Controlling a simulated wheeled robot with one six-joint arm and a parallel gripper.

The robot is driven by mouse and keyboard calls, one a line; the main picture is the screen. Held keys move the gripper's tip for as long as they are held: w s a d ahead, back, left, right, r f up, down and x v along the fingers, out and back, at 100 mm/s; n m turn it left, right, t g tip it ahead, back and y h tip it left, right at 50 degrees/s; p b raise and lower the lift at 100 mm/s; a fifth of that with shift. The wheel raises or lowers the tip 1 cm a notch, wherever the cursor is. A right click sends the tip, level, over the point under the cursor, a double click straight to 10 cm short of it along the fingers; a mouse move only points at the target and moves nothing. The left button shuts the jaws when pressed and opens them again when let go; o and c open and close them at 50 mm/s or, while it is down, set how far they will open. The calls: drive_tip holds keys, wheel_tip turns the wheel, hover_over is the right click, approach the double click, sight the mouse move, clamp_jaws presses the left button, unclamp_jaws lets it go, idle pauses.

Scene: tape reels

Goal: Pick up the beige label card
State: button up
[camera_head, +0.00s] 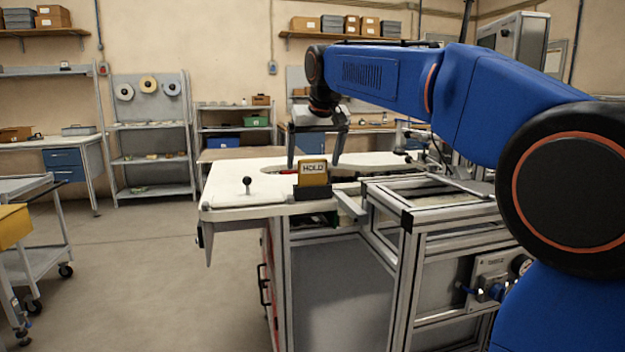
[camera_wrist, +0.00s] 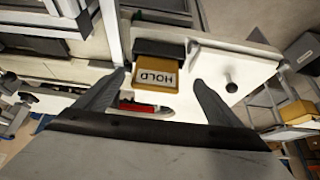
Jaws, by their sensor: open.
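A beige-yellow card (camera_head: 313,173) marked HOLD stands upright in a dark holder (camera_head: 313,192) near the front edge of the white tabletop (camera_head: 250,196). In the wrist view the card (camera_wrist: 153,76) appears ahead of the fingers and between them, with the dark holder (camera_wrist: 158,50) beyond it. My gripper (camera_head: 314,166) is open and empty, its fingers pointing down around the card's place in the head view. In the wrist view my gripper (camera_wrist: 158,85) shows its two fingers spread, one on each side of the card, with no visible contact.
A black-knobbed post (camera_head: 247,185) stands left of the card on the tabletop. An aluminium frame (camera_head: 400,215) adjoins the table at right. Reels (camera_head: 148,84) hang on a rack at the back. Bare tabletop lies between the post and the card.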

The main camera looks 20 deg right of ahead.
sight(313, 165)
drive_tip(key=w+f, duration=0.3)
drive_tip(key=shift+d, duration=0.3)
drive_tip(key=shift+w+f, duration=0.2)
drive_tip(key=shift+f, duration=0.3)
drive_tip(key=c, duration=1.1)
drive_tip(key=shift+c, duration=0.2)
drive_tip(key=shift+r, duration=0.1)
